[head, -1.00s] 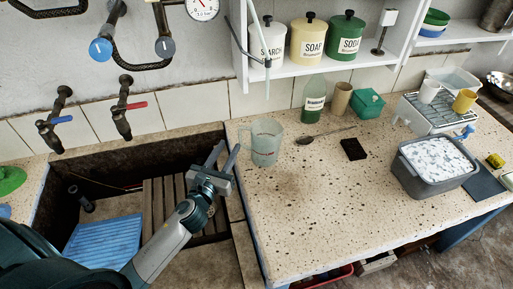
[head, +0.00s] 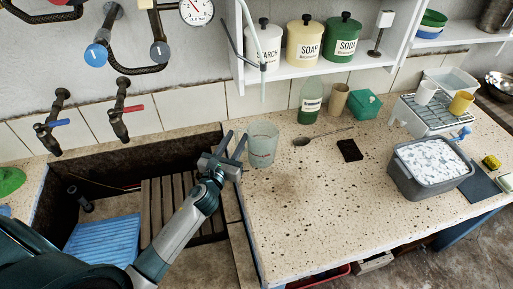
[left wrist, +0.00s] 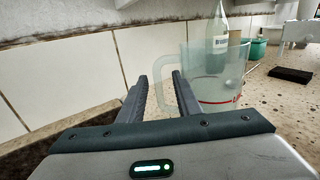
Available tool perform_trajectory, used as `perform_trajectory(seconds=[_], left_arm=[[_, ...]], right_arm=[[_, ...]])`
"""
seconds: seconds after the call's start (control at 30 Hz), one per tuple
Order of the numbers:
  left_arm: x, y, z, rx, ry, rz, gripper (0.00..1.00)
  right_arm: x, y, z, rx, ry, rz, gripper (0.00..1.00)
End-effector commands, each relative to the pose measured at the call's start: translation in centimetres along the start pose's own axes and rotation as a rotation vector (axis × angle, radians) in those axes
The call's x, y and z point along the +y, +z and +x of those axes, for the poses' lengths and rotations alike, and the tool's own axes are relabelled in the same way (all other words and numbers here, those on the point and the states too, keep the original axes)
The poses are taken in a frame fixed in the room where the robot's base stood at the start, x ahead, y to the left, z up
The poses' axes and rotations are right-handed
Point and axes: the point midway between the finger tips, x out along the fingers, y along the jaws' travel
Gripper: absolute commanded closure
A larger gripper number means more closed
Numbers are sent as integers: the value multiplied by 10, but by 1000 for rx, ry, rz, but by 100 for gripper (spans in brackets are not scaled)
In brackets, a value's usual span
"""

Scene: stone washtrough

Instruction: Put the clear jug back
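The clear jug (head: 262,146) stands upright on the speckled counter, close to the edge by the trough. In the left wrist view the jug (left wrist: 222,88) is at the right, with red marks low on its wall and its handle on its left side. My left gripper (head: 234,144) is just left of the jug, above the trough's edge. Its fingers (left wrist: 162,96) are open with nothing held between them; the handle shows beyond the gap and partly behind the right finger. I cannot tell whether a finger touches it. My right gripper is not in view.
A shelf (head: 300,68) with canisters hangs above. Taps (head: 122,120) project over the trough at left. The counter's front middle is clear.

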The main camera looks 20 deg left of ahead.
Motion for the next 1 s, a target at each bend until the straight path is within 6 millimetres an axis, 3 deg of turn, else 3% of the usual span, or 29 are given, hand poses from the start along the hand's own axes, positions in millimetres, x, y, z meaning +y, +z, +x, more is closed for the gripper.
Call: perform_trajectory(seconds=[0.07, 0.17, 0.2, 0.67, 1.0], left_arm=[[0, 0, 0, 0, 0, 0, 74], [0, 0, 0, 0, 0, 0, 98], [0, 0, 0, 0, 0, 0, 100], [0, 5, 0, -2, -1, 1, 100], [-1, 41, 0, -5, -4, 4, 100]], right_arm=[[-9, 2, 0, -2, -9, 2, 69], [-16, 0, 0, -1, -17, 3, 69], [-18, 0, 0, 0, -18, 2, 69], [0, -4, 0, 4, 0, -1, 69], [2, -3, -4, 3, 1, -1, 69]])
